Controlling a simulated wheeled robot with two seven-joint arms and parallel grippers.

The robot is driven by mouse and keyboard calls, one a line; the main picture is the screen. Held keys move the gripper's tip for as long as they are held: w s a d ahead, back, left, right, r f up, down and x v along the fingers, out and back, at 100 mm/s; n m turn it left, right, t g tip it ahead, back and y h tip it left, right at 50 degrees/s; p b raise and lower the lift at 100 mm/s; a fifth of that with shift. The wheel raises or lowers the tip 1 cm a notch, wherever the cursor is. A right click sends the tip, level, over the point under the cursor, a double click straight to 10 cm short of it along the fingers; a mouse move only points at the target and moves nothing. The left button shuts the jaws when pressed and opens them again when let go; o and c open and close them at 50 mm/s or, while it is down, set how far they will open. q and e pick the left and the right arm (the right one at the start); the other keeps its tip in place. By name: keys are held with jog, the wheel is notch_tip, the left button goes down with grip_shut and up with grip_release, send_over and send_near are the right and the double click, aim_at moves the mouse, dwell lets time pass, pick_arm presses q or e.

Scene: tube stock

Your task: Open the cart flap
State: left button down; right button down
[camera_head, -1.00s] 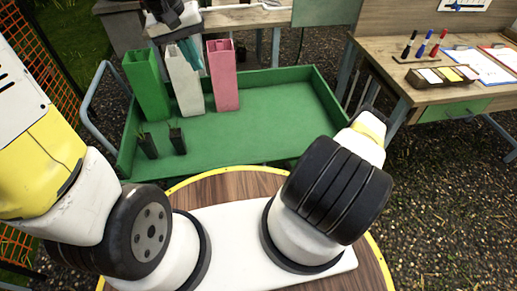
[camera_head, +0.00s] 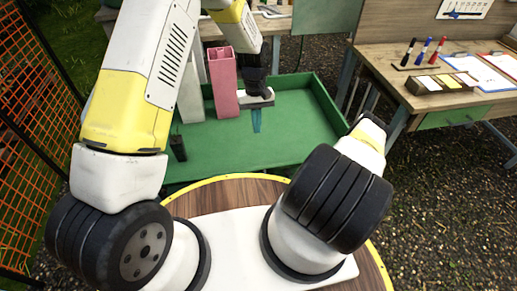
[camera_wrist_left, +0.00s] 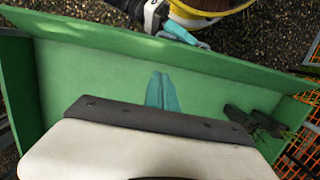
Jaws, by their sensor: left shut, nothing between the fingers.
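The green cart (camera_head: 317,100) stands in front of me, its shallow tray holding a pink tube bin (camera_head: 223,85) at the left. Its near side panel (camera_wrist_left: 110,42) spans the top of the left wrist view and looks raised; I see no clear gap or hinge. My left gripper (camera_head: 257,121) points down over the tray, right of the pink bin. Its teal fingers (camera_wrist_left: 162,92) are together and empty, apart from the panel. Teal fingers that look like my right gripper (camera_wrist_left: 180,33) show beyond the panel; their opening is unclear.
A pale bin (camera_head: 190,92) is partly hidden behind my left arm. Small dark pots (camera_head: 178,147) stand at the tray's near left; the tray's right half is clear. A wooden desk (camera_head: 390,62) stands right, orange netting (camera_head: 30,170) left.

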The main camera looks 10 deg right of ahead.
pick_arm(q)
send_near(260, 168)
jog(key=w+f, duration=0.4)
pick_arm(e)
jog(key=shift+w, duration=0.1)
pick_arm(q)
jog(key=s+f, duration=0.2)
jog(key=s, duration=0.1)
jog(key=shift+d, duration=0.1)
jog(key=shift+s+f, duration=0.15)
jog(key=shift+s, duration=0.15)
pick_arm(e)
jog(key=shift+d, duration=0.1)
pick_arm(q)
jog(key=shift+s+f, duration=0.4)
jog(key=shift+s, duration=0.4)
pick_arm(e)
jog(key=shift+w+r, duration=0.1)
jog(key=c, duration=1.5)
grip_release()
